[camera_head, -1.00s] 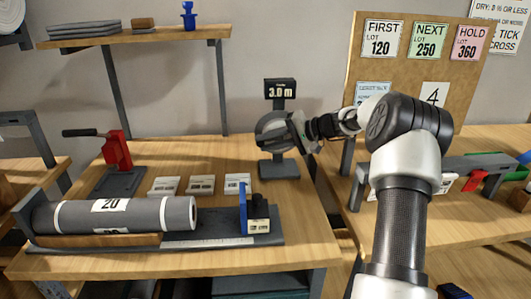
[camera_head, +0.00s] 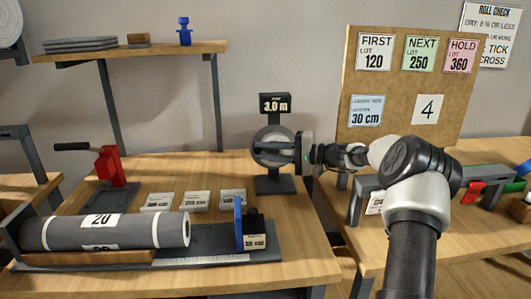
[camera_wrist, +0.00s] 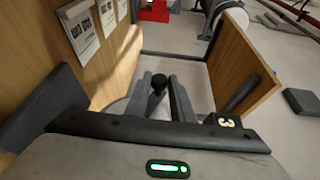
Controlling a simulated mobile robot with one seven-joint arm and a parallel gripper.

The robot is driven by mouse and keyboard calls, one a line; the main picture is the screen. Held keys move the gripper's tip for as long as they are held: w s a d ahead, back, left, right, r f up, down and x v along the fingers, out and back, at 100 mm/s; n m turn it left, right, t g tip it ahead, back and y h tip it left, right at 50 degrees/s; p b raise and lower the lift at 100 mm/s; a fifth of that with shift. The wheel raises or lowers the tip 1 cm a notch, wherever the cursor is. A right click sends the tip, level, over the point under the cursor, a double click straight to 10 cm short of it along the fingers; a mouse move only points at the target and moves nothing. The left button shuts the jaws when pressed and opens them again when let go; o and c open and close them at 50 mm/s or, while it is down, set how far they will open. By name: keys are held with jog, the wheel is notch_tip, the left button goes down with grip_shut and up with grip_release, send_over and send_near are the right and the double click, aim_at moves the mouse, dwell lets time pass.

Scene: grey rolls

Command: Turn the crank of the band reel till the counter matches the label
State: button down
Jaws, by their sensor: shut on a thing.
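The band reel (camera_head: 264,151) stands upright on a dark base at the back of the left bench. Its counter (camera_head: 275,104) sits above the wheel and reads 3.0 m. My gripper (camera_head: 303,153) is at the right side of the wheel and hides the crank in the head view. In the wrist view my gripper (camera_wrist: 160,98) has its two fingers closed around the crank's black knob (camera_wrist: 159,82). I cannot tell which label belongs to the reel; the small cards (camera_head: 197,200) on the bench are too small to read.
A grey roll (camera_head: 130,231) marked 20 lies in a holder at the front left. A red lever tool (camera_head: 108,166) stands behind it. A notice board (camera_head: 395,125) rises at the right, with a 30 cm card (camera_head: 367,110). A shelf (camera_head: 130,50) hangs at the upper left.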

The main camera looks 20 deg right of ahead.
jog(key=c, duration=1.5)
grip_release()
jog(key=shift+a, duration=0.1)
jog(key=shift+c, duration=0.2)
jog(key=p+v, duration=0.3)
jog(key=v, duration=1.4)
jog(key=shift+s+d, duration=0.15)
jog(key=shift+d, duration=0.1)
